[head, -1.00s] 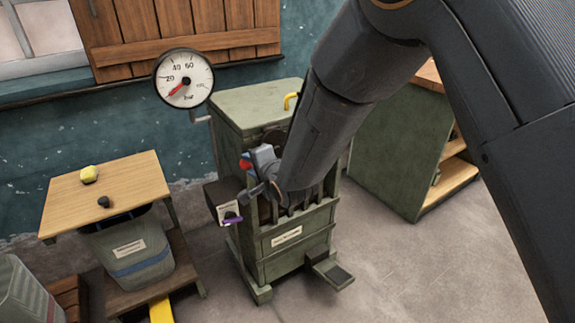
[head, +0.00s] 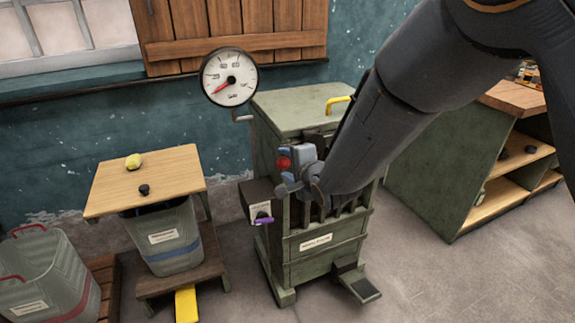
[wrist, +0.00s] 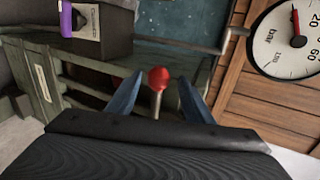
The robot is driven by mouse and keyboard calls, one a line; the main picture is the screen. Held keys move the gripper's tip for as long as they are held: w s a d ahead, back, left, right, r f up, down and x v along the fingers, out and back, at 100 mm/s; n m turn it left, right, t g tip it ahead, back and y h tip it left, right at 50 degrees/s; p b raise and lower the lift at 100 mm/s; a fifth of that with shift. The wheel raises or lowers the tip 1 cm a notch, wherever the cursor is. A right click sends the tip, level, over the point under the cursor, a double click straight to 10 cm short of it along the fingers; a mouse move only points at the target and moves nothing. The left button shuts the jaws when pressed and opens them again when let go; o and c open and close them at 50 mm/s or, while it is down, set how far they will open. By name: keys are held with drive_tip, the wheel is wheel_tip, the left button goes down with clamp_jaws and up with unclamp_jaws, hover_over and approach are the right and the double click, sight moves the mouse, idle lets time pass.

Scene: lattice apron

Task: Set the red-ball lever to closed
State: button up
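The red ball (wrist: 159,78) of the lever stands on a thin pale rod (wrist: 157,103) in the wrist view. It lies between the two blue fingers of my gripper (wrist: 155,95), with a gap on each side. My gripper is open around it and does not visibly touch it. In the head view the red ball (head: 284,163) shows at my gripper (head: 285,168), in front of the green machine (head: 303,109). The lever's base and any open or closed marking are hidden by my gripper and arm.
A dark box with a purple handle (head: 264,220) sits on the machine's left side. A gauge (head: 230,77) stands above it. A wooden-topped stand (head: 165,170) with a bin (head: 165,240) is at left. A green bench (head: 440,160) is at right.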

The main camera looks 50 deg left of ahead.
drive_tip(key=shift+w, duration=0.15)
drive_tip(key=shift+d+r, duration=0.15)
drive_tip(key=shift+d, duration=0.35)
drive_tip(key=v, duration=0.7)
drive_tip(key=shift+b, duration=0.4)
